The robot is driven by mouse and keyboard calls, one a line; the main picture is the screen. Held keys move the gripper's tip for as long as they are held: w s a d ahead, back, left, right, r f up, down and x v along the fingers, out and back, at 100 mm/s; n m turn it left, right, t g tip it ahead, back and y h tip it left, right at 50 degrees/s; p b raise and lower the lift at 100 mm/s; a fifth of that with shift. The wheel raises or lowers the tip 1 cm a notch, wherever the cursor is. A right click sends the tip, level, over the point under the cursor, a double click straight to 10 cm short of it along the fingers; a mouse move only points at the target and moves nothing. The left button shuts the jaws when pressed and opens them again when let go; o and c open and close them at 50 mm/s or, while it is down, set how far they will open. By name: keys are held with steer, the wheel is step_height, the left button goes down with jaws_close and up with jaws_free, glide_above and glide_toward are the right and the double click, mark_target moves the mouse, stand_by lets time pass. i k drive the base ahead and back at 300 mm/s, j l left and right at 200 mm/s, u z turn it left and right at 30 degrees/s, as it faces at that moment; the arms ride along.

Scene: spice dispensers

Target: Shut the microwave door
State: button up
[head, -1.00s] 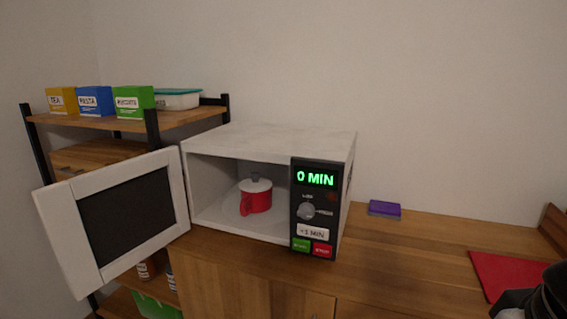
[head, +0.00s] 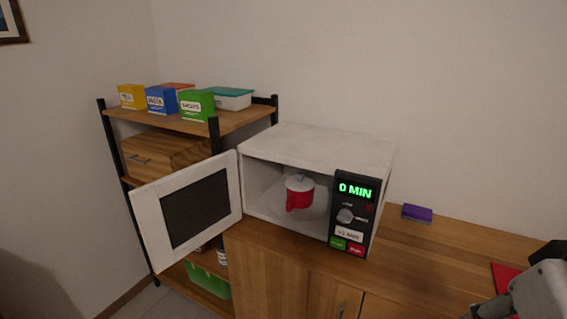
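The white microwave (head: 310,146) stands on the wooden counter with its front facing me. Its door (head: 190,205) is swung wide open to the left, hinged at the microwave's left front edge, with a dark window in a white frame. A red pot with a white lid (head: 299,195) sits inside. The control panel (head: 353,215) on the right shows a green "0 MIN". Part of my arm shows at the lower right edge, well to the right of the microwave. My gripper's fingers cannot be made out there.
A shelf unit (head: 213,140) stands behind and left of the door, with yellow, blue and green boxes and a teal-lidded container (head: 232,97) on top. A purple sponge-like block (head: 417,212) lies on the counter (head: 420,262). A red mat (head: 504,278) is partly hidden by my arm.

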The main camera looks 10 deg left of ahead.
mark_target(176, 214)
steer(key=i+j+z, duration=0.3)
steer(key=j, duration=1.75)
steer(key=j+z, duration=0.35)
steer(key=j, duration=1.65)
